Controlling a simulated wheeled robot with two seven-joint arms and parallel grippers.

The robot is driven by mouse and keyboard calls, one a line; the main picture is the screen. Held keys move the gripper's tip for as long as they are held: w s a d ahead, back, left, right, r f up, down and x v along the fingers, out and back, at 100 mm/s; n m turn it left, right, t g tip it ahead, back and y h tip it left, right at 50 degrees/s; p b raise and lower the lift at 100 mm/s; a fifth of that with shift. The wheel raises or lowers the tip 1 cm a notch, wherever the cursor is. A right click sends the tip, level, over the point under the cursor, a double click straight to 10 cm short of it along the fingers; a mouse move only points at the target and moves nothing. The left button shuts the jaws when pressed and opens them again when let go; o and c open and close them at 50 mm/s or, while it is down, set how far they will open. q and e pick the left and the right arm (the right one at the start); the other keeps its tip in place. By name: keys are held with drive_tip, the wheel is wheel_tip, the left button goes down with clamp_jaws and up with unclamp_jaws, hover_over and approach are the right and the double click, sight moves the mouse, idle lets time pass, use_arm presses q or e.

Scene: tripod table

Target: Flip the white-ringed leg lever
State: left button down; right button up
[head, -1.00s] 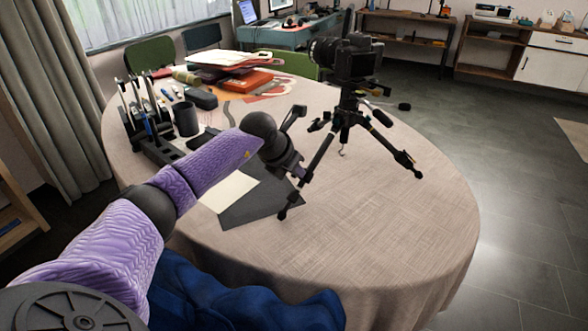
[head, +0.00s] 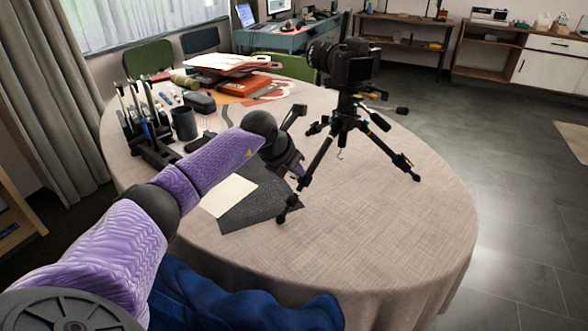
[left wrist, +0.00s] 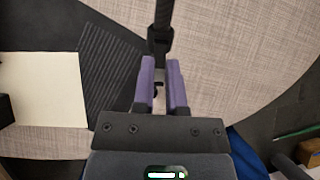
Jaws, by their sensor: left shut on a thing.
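A black tripod (head: 346,122) stands upright on the round cloth-covered table, with a black camera (head: 350,66) on top. Its near leg (head: 320,158) slopes down toward me past my left gripper (head: 299,174). In the left wrist view the two purple fingers of the left gripper (left wrist: 161,72) are close together at the black leg (left wrist: 161,22), just below a dark clamp (left wrist: 160,40). A small pale-and-dark part, perhaps the lever, is between the fingers and mostly hidden. I cannot make out a white ring. My right gripper is not in view.
A dark sheet (head: 258,210) and a cream paper (head: 229,196) lie left of the leg. A dark cup (head: 184,123), a pen rack (head: 140,135) and books (head: 235,83) stand farther back. The table's right and front are clear.

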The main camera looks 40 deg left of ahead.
use_arm(q)
drive_tip(key=shift+w+r, duration=0.1)
drive_tip(key=shift+w, duration=0.05)
drive_tip(key=shift+w+r, duration=0.2)
drive_tip(key=shift+w, duration=0.1)
idle(0.5)
drive_tip(key=c, duration=1.1)
unclamp_jaws()
